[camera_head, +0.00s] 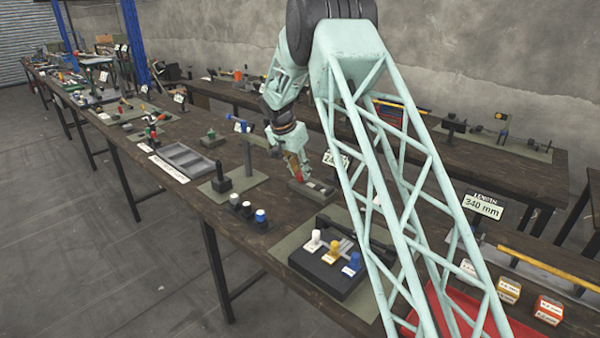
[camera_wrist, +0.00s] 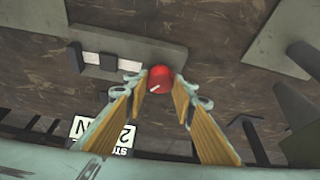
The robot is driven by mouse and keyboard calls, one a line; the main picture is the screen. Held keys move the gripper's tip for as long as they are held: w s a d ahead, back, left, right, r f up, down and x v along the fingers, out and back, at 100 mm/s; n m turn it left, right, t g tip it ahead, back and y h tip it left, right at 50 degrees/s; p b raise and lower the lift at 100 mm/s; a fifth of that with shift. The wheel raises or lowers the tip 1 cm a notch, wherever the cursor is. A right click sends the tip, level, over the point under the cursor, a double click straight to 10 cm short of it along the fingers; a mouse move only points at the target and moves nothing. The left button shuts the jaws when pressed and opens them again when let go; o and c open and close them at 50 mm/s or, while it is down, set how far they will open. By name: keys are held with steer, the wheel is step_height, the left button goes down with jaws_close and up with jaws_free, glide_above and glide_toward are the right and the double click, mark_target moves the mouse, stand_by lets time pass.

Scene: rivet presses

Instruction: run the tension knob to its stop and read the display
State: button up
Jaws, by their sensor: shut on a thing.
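A red tension knob (camera_wrist: 160,77) with a white pointer mark sits between my fingertips in the wrist view. My gripper (camera_wrist: 160,84) is shut on it, with one finger at each side.
In front stands a dark block with white, yellow and blue knobs (camera_head: 331,262). A "340 mm" length sign (camera_head: 482,206) stands to the right, near a red tray (camera_head: 455,312). A grey divided tray (camera_head: 187,160) and dark posts stand left of my gripper.

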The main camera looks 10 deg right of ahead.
steer(key=o, duration=0.8)
steer(key=shift+o, duration=0.2)
steer(key=v, duration=1.2)
steer(key=shift+d, duration=0.1)
stand_by(0.5)
